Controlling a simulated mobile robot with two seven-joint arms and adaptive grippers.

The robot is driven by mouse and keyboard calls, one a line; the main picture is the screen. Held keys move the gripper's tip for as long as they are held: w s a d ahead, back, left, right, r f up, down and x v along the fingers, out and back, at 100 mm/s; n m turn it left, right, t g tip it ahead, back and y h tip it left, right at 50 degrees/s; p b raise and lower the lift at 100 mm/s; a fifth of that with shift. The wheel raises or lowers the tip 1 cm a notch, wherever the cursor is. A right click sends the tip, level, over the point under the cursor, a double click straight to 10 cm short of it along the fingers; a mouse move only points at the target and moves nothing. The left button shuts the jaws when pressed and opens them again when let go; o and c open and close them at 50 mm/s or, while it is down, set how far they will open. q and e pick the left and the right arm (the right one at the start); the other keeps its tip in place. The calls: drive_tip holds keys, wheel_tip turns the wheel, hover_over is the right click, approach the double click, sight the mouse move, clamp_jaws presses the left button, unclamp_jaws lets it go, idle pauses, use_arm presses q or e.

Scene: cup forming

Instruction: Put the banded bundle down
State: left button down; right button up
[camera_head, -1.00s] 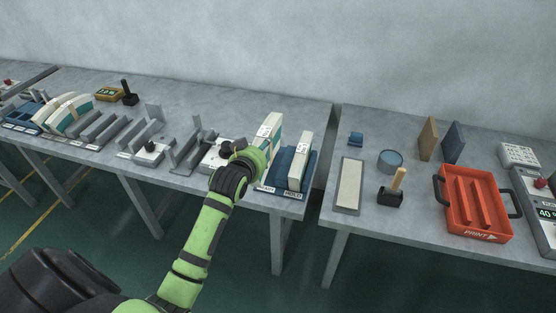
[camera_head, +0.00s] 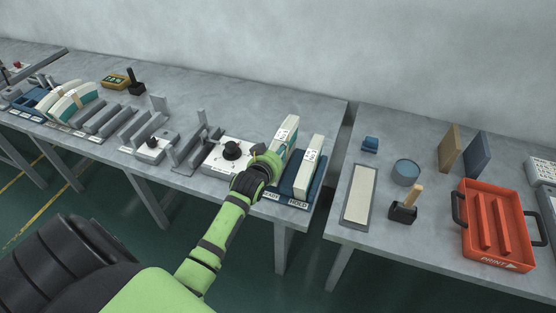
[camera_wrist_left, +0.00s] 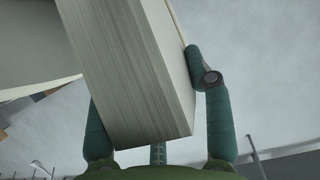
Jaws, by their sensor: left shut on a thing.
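A white paper bundle with a teal band (camera_head: 286,131) stands upright over the left lane of the blue two-lane tray (camera_head: 292,203). My left gripper (camera_head: 268,160) is shut on its near end. In the left wrist view the bundle's pale layered edge (camera_wrist_left: 130,75) sits between my two fingers (camera_wrist_left: 155,110). The gripper hides the bundle's lower part, so I cannot tell whether it touches the tray. A second white bundle (camera_head: 309,167) stands in the right lane, marked HOLD. My right gripper is not in view.
Left of the tray stands a white device with a black knob (camera_head: 231,151), close to my gripper. Grey fixtures (camera_head: 190,150) are further left. Across a gap, the right table holds a flat pad (camera_head: 359,194), a round tin (camera_head: 406,172), a stamp (camera_head: 404,211) and an orange tray (camera_head: 496,228).

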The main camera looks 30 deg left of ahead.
use_arm(q)
wheel_tip(320, 180, down, 2)
drive_tip(key=shift+w+f, duration=0.15)
drive_tip(key=shift+f, duration=0.35)
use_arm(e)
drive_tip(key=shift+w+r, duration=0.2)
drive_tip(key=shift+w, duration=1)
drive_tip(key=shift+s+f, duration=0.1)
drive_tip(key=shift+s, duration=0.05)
use_arm(q)
drive_tip(key=c, duration=0.6)
unclamp_jaws()
drive_tip(key=shift+f, duration=0.25)
drive_tip(key=shift+o, duration=0.3)
drive_tip(key=shift+s, duration=0.2)
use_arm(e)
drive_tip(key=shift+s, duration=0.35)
use_arm(q)
drive_tip(key=shift+r, duration=0.15)
